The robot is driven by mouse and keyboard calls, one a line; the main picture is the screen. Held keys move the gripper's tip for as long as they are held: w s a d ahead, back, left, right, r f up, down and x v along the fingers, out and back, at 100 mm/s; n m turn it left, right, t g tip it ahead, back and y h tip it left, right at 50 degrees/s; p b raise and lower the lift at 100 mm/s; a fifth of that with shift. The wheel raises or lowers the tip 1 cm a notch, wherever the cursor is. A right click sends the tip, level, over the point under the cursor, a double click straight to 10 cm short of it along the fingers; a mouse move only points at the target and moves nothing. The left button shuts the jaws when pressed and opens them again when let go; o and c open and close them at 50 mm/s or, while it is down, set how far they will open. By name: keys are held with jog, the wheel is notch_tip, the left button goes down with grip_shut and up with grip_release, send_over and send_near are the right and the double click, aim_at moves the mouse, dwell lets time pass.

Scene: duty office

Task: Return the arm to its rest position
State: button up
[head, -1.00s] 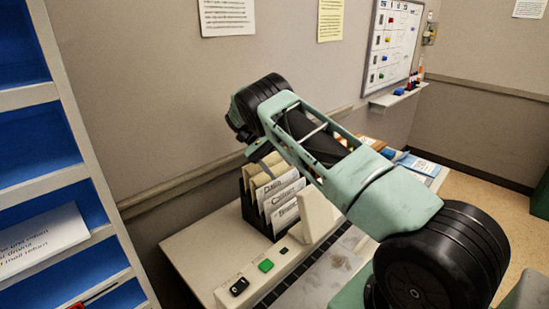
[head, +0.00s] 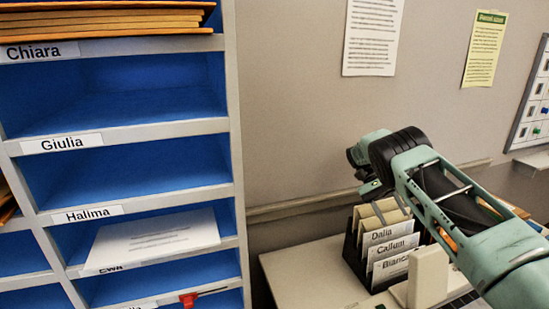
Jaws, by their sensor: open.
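My arm reaches in from the lower right of the head view, with its elbow raised and its far end folded toward the wall. My gripper (head: 374,188) shows only in small part below the black joint, above the desk file holder. It is open, and I see nothing held in it. Its fingertips are mostly hidden by the arm's own links.
A pigeonhole shelf (head: 125,138) with blue compartments and name labels fills the left. A white paper (head: 155,240) lies in the slot below Halima. A black file holder (head: 352,255) with labelled folders stands on the desk (head: 300,268), close below my arm. Notices hang on the wall.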

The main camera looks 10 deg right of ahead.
jog(key=s+a+r+n+t+b, duration=0.1)
jog(key=s+a+r+n+t, duration=0.15)
jog(key=a, duration=0.65)
jog(key=s+a+r+n+t+b, duration=0.1)
jog(key=s+a+r+n+t, duration=0.2)
jog(key=a, duration=0.6)
jog(key=s+a+r+n+t+b, duration=0.1)
jog(key=s+a+r+n+t, duration=0.2)
jog(key=a, duration=0.6)
jog(key=s+a+n+t, duration=0.1)
jog(key=s+a+n, duration=0.2)
jog(key=s, duration=0.9)
jog(key=s+a+n+t+y+b, duration=0.1)
jog(key=s+a+n, duration=0.3)
jog(key=s, duration=0.8)
jog(key=shift+a+t, duration=0.35)
jog(key=shift+t, duration=0.4)
jog(key=shift+r+n, duration=0.1)
jog(key=shift+n, duration=0.15)
